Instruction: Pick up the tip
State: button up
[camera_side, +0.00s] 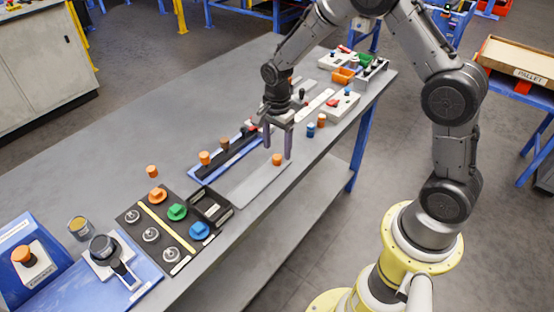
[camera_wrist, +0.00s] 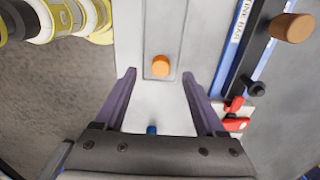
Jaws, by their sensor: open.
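No part is labelled as the tip; a small orange round-topped piece (camera_side: 277,159) stands on a pale grey plate (camera_side: 258,186) right by my fingers. In the wrist view the orange piece (camera_wrist: 160,67) lies between the fingertip lines, centred left to right. My gripper (camera_side: 278,150) points down over the plate with its two purple-grey fingers apart and nothing between them. In the wrist view my gripper (camera_wrist: 159,76) is spread wide, one finger on each side of the orange piece. I cannot tell the exact height gap.
A blue-edged dark rail (camera_side: 228,157) with orange and brown knobs runs beside the plate. A blue cylinder (camera_side: 310,131) and an orange one (camera_side: 321,120) stand right of my fingers. A black tray (camera_side: 210,206) and dark board (camera_side: 165,228) lie left. The table's front edge is close.

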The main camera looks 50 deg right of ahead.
aim_at(277, 157)
jog(key=shift+f, duration=1.55)
grip_shut()
